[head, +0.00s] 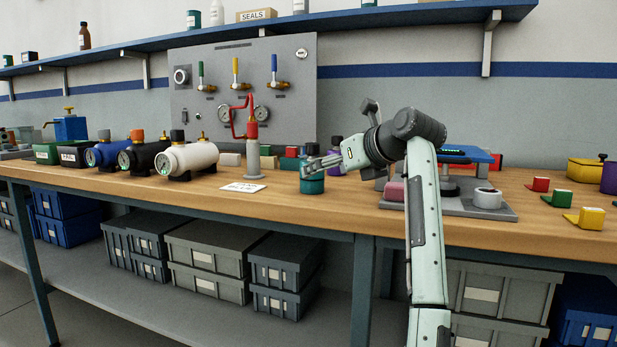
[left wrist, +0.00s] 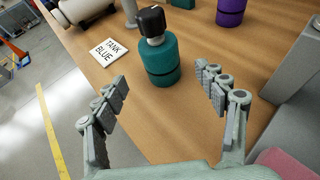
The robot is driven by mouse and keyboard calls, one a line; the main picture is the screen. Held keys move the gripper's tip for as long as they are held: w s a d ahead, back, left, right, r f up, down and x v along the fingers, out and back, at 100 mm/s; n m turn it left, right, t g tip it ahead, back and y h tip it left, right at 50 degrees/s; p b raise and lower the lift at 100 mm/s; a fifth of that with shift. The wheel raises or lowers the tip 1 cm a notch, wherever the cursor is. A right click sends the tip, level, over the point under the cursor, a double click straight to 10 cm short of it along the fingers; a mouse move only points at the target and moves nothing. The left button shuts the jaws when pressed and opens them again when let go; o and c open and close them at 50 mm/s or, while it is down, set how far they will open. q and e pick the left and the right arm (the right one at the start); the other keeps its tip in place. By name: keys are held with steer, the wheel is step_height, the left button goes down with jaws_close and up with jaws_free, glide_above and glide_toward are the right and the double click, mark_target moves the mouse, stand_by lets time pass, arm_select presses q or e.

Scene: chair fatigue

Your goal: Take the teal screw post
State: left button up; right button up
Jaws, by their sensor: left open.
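The teal screw post (head: 312,184) stands upright on the wooden bench, a squat teal cylinder with a dark cap on a grey neck. In the left wrist view the teal screw post (left wrist: 162,62) stands just ahead, between the lines of the two fingers. My left gripper (head: 318,164) is at the post in the head view, its fingers hiding part of the post's upper end. In the left wrist view my left gripper (left wrist: 163,78) is open and empty, with a finger on each side and bare wood between. My right gripper is not in view.
A "TANK BLUE" card (head: 242,188) lies left of the post. A grey post with a red lever (head: 252,150) and a white tank (head: 188,157) stand further left. A purple cylinder (left wrist: 230,10) is behind. A grey fixture plate (head: 480,208) is at the right.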

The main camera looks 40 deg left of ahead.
arm_select(q)
steer(key=x, duration=0.7)
steer(key=shift+w+a+r, duration=0.25)
steer(key=shift+a, duration=0.05)
steer(key=shift+c, duration=0.6)
steer(key=c, duration=1.4)
steer(key=shift+r, duration=0.1)
jaws_close()
